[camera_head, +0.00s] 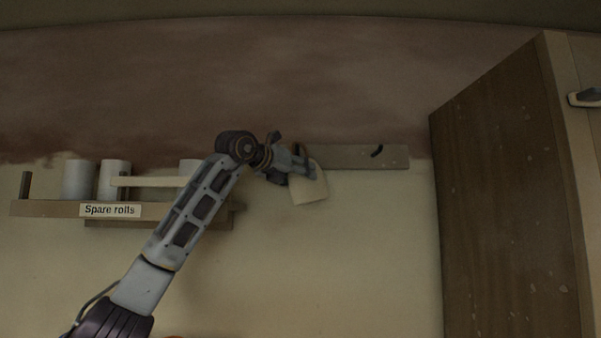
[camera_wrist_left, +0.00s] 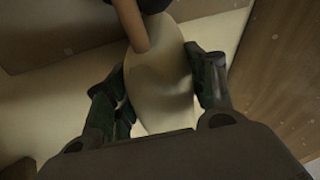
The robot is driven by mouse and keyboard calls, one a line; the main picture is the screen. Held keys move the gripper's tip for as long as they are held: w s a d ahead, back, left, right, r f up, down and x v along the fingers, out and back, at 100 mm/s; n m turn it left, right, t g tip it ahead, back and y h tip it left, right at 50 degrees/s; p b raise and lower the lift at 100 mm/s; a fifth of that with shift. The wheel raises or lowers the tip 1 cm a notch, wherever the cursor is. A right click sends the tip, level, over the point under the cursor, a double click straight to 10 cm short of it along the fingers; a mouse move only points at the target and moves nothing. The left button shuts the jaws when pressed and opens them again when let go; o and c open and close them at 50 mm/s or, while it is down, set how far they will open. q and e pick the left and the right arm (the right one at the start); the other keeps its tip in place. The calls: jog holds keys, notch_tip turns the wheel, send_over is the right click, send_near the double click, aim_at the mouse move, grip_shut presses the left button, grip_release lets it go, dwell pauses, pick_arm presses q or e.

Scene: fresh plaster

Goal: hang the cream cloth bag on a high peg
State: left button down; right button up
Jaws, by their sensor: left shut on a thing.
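The cream cloth bag (camera_head: 308,188) hangs at the end of my left arm, in front of the wall just below a wooden peg rail (camera_head: 345,157). My left gripper (camera_head: 309,171) is shut on the bag's upper part. In the left wrist view the bag (camera_wrist_left: 165,90) lies between the two fingers. A dark brown rounded piece (camera_wrist_left: 128,18), likely a peg, overlaps the bag's top there. I cannot tell whether the bag is around it or only beside it. A dark peg (camera_head: 377,151) at the rail's right end is bare. My right gripper is not in view.
A shelf (camera_head: 50,209) labelled "Spare rolls" holds several white rolls (camera_head: 79,180) at left, partly behind my arm. A tall brown cabinet (camera_head: 500,200) stands at right. The wall below the rail is clear.

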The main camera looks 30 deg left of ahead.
pick_arm(q)
jog(key=shift+w+a+f+b, duration=0.2)
jog(key=shift+f+b, duration=0.1)
jog(key=shift+f, duration=0.25)
jog(key=shift+w+a+f+b, duration=0.15)
jog(key=shift+a+f+b, duration=0.1)
jog(key=shift+f, duration=0.3)
jog(key=shift+w+d+f, duration=0.1)
jog(key=shift+d+f, duration=0.05)
jog(key=shift+f, duration=0.15)
dwell(0.5)
jog(key=c, duration=0.9)
grip_release()
jog(key=shift+c, duration=0.2)
jog(key=o, duration=0.5)
jog(key=shift+w+a+f, duration=0.1)
jog(key=shift+w+a, duration=0.15)
jog(key=shift+c, duration=0.2)
jog(key=shift+o, duration=1.4)
jog(key=shift+a, duration=0.1)
jog(key=shift+o, duration=1)
jog(key=shift+s+d+r, duration=0.15)
jog(key=shift+d+r, duration=0.1)
jog(key=shift+d, duration=0.05)
